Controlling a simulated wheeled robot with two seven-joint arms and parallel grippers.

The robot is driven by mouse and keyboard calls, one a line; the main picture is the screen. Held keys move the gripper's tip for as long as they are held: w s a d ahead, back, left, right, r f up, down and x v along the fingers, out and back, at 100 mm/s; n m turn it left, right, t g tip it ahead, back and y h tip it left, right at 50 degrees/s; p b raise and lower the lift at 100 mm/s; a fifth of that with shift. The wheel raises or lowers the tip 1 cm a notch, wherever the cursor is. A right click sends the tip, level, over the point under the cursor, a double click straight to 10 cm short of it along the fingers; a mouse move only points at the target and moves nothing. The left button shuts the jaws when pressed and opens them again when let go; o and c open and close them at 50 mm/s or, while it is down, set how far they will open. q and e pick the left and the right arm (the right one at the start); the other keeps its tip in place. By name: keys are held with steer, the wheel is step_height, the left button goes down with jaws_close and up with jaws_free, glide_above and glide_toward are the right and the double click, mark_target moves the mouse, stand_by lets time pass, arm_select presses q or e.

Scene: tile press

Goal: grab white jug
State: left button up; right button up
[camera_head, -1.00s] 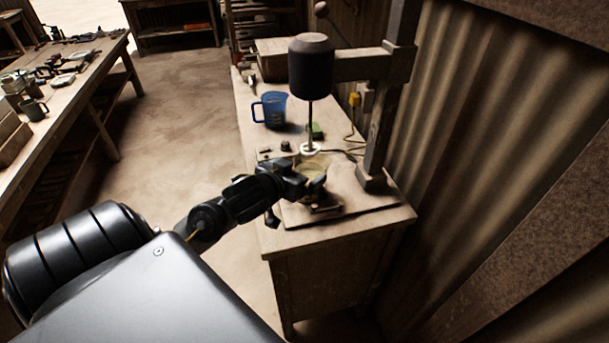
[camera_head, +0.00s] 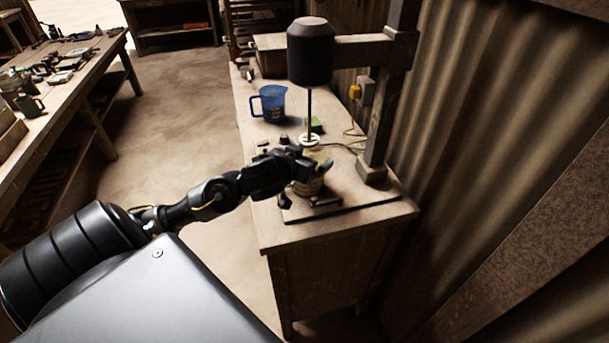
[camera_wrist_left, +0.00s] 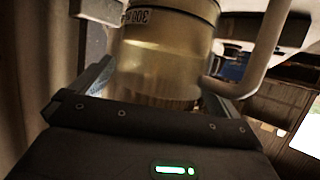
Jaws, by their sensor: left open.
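The jug (camera_head: 311,186) stands under the mixer on the near part of the bench, partly hidden by my left gripper. It looks translucent and yellowish, not clearly white. In the left wrist view the jug (camera_wrist_left: 165,55) fills the upper middle, with a printed "300" mark upside down and a pale handle (camera_wrist_left: 262,55) on the right. My left gripper (camera_head: 303,180) is open at the jug. In the wrist view its fingers (camera_wrist_left: 158,85) lie on either side of the jug's body; whether they touch it is unclear. My right gripper is not in view.
A blue jug (camera_head: 269,104) stands farther back on the bench (camera_head: 330,232). The dark mixer head (camera_head: 310,50) and its thin shaft hang above the jug, with a post at right. A small green block (camera_head: 315,125) lies behind. A corrugated wall closes off the right.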

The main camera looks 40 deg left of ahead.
arm_select(q)
steer(key=shift+w+f, duration=0.1)
steer(key=shift+w, duration=0.1)
steer(key=c, duration=1.7)
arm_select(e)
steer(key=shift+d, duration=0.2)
arm_select(q)
steer(key=shift+r, duration=0.2)
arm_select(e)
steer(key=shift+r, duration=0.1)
